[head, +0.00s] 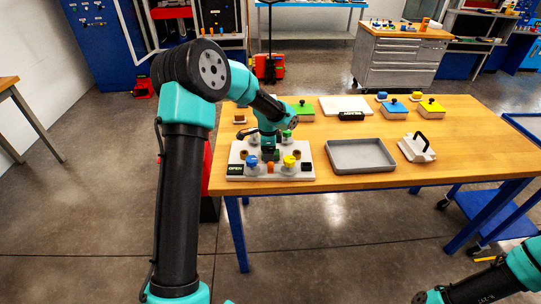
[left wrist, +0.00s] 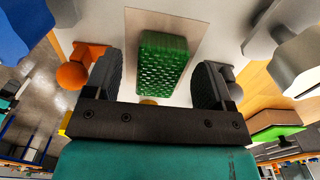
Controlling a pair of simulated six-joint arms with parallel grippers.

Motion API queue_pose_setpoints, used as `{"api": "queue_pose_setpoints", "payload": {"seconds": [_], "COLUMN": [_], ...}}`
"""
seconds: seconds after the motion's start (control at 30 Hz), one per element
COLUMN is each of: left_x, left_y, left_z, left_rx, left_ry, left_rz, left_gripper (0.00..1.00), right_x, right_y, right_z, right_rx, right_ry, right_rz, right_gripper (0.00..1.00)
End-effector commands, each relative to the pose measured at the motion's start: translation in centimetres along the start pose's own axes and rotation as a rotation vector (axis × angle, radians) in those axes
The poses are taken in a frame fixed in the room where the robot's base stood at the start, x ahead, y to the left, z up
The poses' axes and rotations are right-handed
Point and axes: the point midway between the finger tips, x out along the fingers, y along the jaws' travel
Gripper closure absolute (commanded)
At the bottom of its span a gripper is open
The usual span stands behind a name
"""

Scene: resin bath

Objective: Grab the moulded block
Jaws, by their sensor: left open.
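The moulded block (left wrist: 163,64) is green with a bumpy, textured face. In the left wrist view it sits on a pale square on the white fixture (left wrist: 205,20). In the head view the fixture (head: 238,160) stands at the table's near left, and the block is mostly hidden by my gripper there. My left gripper (head: 268,152) points down over the middle of the fixture. In the left wrist view its two black fingers (left wrist: 157,82) are apart, one on each side of the block, with gaps visible. My right gripper is not in view; only part of that arm shows.
Blue (head: 252,161) and yellow (head: 289,162) knobs stand close around the gripper on the fixture. A grey tray (head: 333,171) and a white, black-handled tool (head: 417,151) are to the right. Coloured blocks stand further back.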

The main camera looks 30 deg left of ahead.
Motion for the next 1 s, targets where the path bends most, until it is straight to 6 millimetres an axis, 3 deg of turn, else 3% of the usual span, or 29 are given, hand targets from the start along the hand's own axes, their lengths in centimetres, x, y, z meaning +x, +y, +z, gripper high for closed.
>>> {"api": "queue_pose_setpoints", "payload": {"seconds": [0.13,0.57,1.0], "left_x": [1.0,0.97,0.96], "left_y": [0.03,0.03,0.03], "left_z": [0.0,-0.01,-0.01], "left_rx": [0.0,0.001,0.001], "left_ry": [0.0,0.001,0.001], "left_rz": [0.001,0.0,0.0], "left_gripper": [0.23,0.23,0.64], "right_x": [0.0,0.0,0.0], "right_y": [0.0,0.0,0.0], "right_z": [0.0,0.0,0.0], "right_rx": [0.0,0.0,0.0], "right_ry": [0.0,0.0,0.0], "right_rz": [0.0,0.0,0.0], "right_gripper": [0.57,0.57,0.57]}}
